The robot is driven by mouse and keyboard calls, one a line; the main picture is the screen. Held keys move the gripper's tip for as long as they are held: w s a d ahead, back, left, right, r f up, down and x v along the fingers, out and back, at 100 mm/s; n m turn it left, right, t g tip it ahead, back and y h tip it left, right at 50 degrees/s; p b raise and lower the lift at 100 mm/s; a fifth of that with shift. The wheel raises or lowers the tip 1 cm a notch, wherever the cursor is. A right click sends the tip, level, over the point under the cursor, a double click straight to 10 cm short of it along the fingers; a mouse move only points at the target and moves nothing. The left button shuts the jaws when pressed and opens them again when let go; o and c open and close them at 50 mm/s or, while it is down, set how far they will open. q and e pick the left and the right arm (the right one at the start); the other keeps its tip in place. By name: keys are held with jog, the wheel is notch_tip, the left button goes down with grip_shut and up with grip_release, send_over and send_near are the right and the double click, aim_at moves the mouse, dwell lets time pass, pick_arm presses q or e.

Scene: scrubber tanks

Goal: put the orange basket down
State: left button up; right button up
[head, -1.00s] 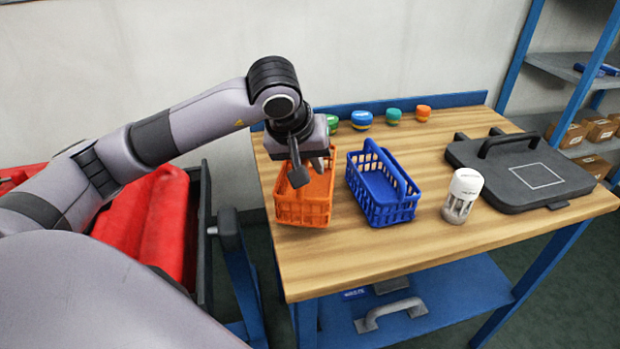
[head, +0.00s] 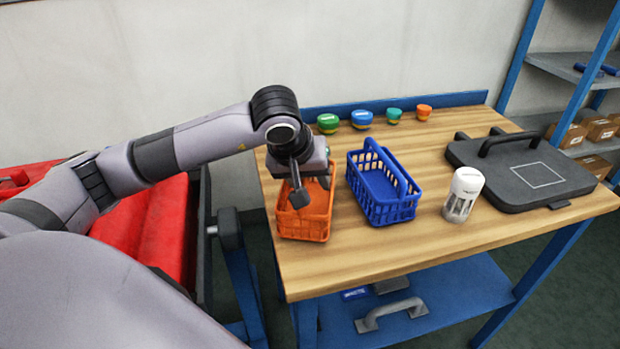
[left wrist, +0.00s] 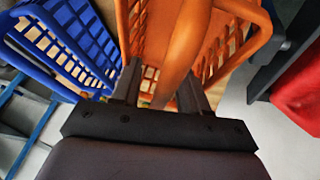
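The orange basket (head: 305,226) is at the left end of the wooden workbench, below my left gripper (head: 312,185). In the left wrist view the basket's handle (left wrist: 183,50) runs between the two fingers of my left gripper (left wrist: 158,92), which is shut on it. The basket looks about level. It is at or just above the bench top; I cannot tell whether its base touches. The gripper hides part of the basket's far side and handle. My right gripper is in neither view.
A blue basket (head: 393,212) stands close to the right on the workbench (head: 400,255). Farther right are a white-capped clear container (head: 464,190) and a dark flat case (head: 520,172). Several small coloured pots, one green (head: 327,123), line the back. The bench front is clear.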

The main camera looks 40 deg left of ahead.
pick_arm(q)
jog(key=shift+r, duration=0.1)
jog(key=shift+r+p, duration=0.15)
jog(key=shift+p, duration=0.15)
jog(key=v, duration=1.1)
jog(key=shift+s+r, duration=0.25)
jog(key=shift+r, duration=0.1)
